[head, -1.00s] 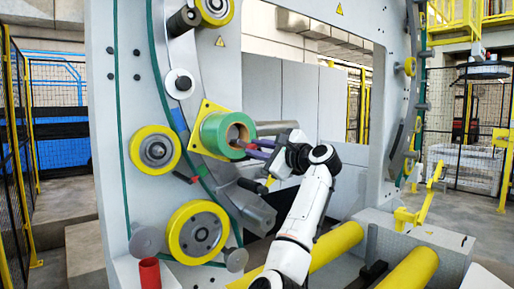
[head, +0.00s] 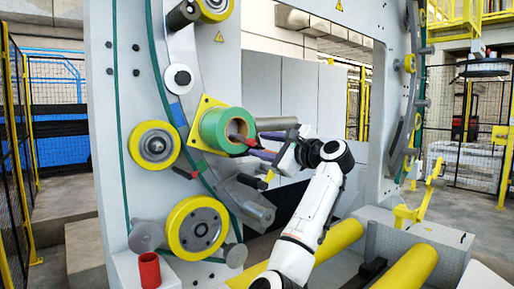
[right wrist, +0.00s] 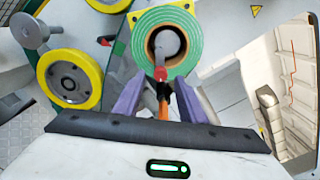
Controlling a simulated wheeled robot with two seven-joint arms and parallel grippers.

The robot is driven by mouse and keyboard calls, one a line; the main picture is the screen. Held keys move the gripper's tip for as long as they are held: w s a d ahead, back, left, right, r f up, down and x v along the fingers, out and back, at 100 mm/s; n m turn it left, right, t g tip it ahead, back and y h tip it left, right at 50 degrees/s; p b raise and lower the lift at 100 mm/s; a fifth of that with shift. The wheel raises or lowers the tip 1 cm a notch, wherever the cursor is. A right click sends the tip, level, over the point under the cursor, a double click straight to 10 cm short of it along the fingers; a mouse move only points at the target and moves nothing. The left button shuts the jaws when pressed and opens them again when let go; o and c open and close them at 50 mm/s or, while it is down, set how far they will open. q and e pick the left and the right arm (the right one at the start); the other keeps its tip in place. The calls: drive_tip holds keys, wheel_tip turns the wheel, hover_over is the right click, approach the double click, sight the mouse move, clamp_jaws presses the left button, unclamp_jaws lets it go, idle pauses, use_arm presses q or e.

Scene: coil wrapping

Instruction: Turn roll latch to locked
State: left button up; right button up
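A green roll (head: 214,128) with a brown core sits on a yellow square plate (head: 198,106) on the grey ring. A small red latch (head: 250,142) shows in front of the roll's core; in the right wrist view the red latch (right wrist: 163,74) lies at the core's lower edge, with a dark and orange part below it. My right gripper (head: 262,154) has purple fingers and is just right of the roll. In the right wrist view its fingers (right wrist: 160,100) are apart, one on each side of the orange part, with gaps beside it. My left gripper is not in view.
Yellow wheels (head: 198,229) and grey rollers line the ring around the roll. A red cup-like cylinder (head: 149,270) stands at the lower left. Yellow bars (head: 410,268) lie at the lower right. Open space lies inside the ring, behind my right arm.

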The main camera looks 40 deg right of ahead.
drive_tip(key=s+b, duration=0.1)
drive_tip(key=s, duration=0.6)
drive_tip(key=shift+a, duration=0.4)
drive_tip(key=shift+s+f, duration=0.1)
